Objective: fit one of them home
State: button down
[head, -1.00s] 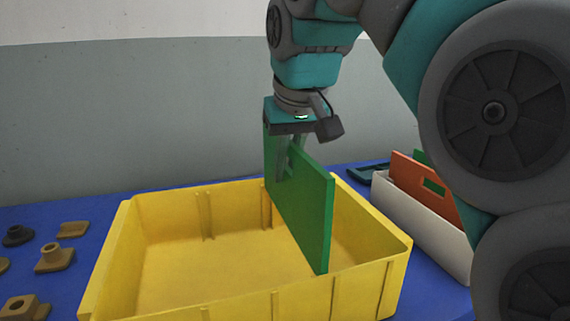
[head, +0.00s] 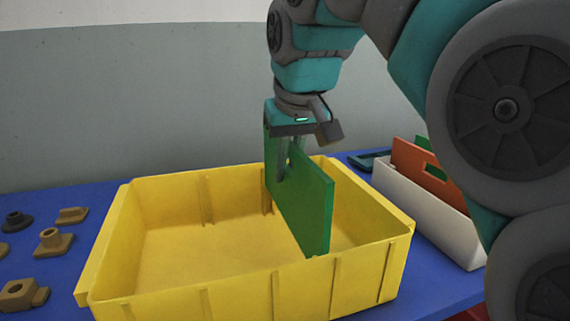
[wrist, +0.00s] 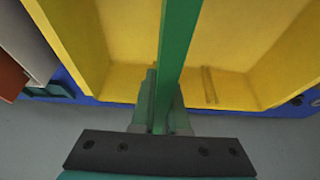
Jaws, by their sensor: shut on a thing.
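My gripper (head: 285,170) is shut on the top edge of a green divider panel (head: 308,205), which hangs upright. The panel runs from back to front across a yellow bin (head: 110,245), right of its middle. Its lower part is inside the bin, and its near lower corner is hidden behind the front wall. Ribs (head: 206,200) stand on the bin's walls; the panel's far edge is close to one of them. I cannot tell whether it sits between ribs. The wrist view shows the panel (wrist: 178,45) edge-on, with the bin floor on both sides.
A white holder (head: 425,218) at right contains an orange panel (head: 408,158) and a green one behind it. A dark teal item (head: 368,160) lies behind the bin. Several brown parts (head: 52,241) and a dark one (head: 15,221) lie left on the blue table (head: 75,212).

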aim_at(293, 175)
jog(key=shift+f+b, duration=1.6)
jog(key=shift+f, duration=1.95)
jog(key=c, duration=0.8)
grip_release()
jog(key=shift+c, duration=0.2)
jog(key=shift+v, duration=3.9)
jog(key=shift+s, duration=0.1)
